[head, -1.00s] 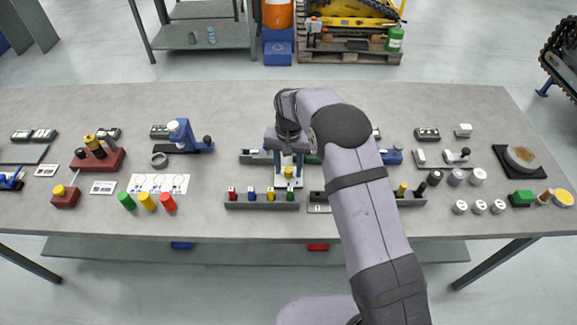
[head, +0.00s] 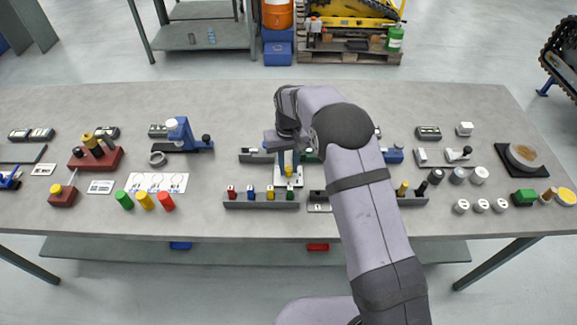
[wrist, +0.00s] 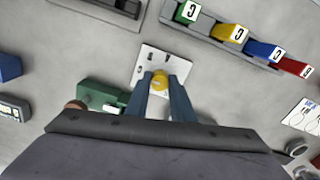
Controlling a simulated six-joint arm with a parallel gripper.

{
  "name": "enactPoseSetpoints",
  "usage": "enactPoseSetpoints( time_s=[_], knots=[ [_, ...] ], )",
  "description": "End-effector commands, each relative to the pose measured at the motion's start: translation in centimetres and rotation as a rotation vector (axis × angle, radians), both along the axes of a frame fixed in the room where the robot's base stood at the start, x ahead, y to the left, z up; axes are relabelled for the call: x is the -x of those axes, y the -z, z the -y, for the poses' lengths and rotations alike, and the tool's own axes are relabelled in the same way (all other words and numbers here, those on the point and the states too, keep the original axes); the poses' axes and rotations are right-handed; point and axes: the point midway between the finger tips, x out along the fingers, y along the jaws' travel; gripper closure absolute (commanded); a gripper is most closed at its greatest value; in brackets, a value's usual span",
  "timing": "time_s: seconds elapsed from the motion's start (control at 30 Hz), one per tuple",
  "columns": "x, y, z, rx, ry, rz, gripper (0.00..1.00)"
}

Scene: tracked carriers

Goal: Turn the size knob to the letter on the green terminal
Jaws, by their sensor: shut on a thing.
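The yellow knob (wrist: 160,80) stands on a white plate (wrist: 178,63) with small dark marks; the marks are too small to read. The plate also shows in the head view (head: 297,184), on the bench below my wrist. My gripper (wrist: 161,88) points down, its two blue fingers on either side of the knob, shut on it. A green block (wrist: 92,95), perhaps the green terminal, lies left of the plate in the wrist view. No letter on it is readable, and my gripper body hides part of its surroundings. The knob's pointing direction cannot be told.
A blue piece (head: 391,156) stands to the right behind my arm. A blue fixture (head: 182,135) stands to the left. Bare bench lies toward the back.

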Motion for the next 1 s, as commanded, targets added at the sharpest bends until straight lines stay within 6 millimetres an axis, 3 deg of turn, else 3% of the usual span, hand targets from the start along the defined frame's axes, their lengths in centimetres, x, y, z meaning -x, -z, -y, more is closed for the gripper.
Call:
enactPoseSetpoints(
  time_s=[0.17,0.2,0.27,0.67,1.0],
  knots=[
    [0.0,-0.1,0.0,0.001,-0.002,0.002,1.0],
    [0.0,-0.1,0.0,0.001,-0.001,0.002,0.71],
    [-0.1,-0.1,0.0,0.001,-0.001,0.002,0.6],
    [-0.1,-0.5,0.0,-0.001,0.001,0.004,0.6],
    [-0.1,-4.5,0.0,-0.001,0.0,0.006,0.6]
  ],
)
